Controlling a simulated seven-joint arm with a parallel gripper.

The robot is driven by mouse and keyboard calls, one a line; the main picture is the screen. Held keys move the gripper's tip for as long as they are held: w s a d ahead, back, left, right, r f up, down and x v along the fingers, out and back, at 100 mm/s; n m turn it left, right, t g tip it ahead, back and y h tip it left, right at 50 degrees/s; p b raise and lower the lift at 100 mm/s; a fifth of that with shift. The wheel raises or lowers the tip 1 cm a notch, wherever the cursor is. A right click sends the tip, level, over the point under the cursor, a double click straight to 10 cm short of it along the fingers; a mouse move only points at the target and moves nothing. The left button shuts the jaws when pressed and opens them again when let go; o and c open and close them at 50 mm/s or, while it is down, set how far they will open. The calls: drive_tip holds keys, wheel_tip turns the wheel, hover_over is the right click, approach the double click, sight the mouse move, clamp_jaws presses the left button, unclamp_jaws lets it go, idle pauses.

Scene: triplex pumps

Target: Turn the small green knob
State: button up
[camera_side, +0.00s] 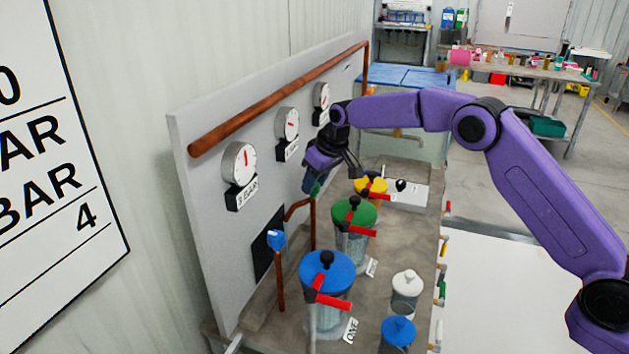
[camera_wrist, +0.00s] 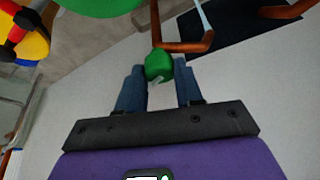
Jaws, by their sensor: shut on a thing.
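The small green knob (camera_wrist: 159,66) sits at the end of a copper pipe, between the tips of my blue fingers in the wrist view. In the side view the green knob (camera_side: 316,189) shows just below my gripper (camera_side: 311,181), at the top of an upright copper pipe (camera_side: 312,222). My gripper, also in the wrist view (camera_wrist: 160,75), is shut on the green knob. A light mark shows on the knob's near face. Part of the knob is hidden by the fingers in the side view.
A small blue knob (camera_side: 275,239) tops another copper pipe nearby. Large blue (camera_side: 327,268), green (camera_side: 343,211) and yellow (camera_side: 371,185) lidded pumps stand along the bench. The grey panel (camera_side: 200,200) with gauges (camera_side: 240,163) rises close to my gripper.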

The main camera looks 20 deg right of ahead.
drive_tip(key=n, duration=0.2)
drive_tip(key=n+g+y, duration=0.1)
drive_tip(key=n, duration=0.1)
drive_tip(key=shift+w+d+n, duration=0.15)
drive_tip(key=shift+n, duration=0.25)
drive_tip(key=n+g, duration=0.1)
drive_tip(key=n, duration=0.1)
drive_tip(key=n+y, duration=0.1)
drive_tip(key=n, duration=0.1)
drive_tip(key=shift+n+g, duration=0.4)
drive_tip(key=o, duration=1)
drive_tip(key=shift+v, duration=3.8)
drive_tip(key=shift+w+d, duration=0.15)
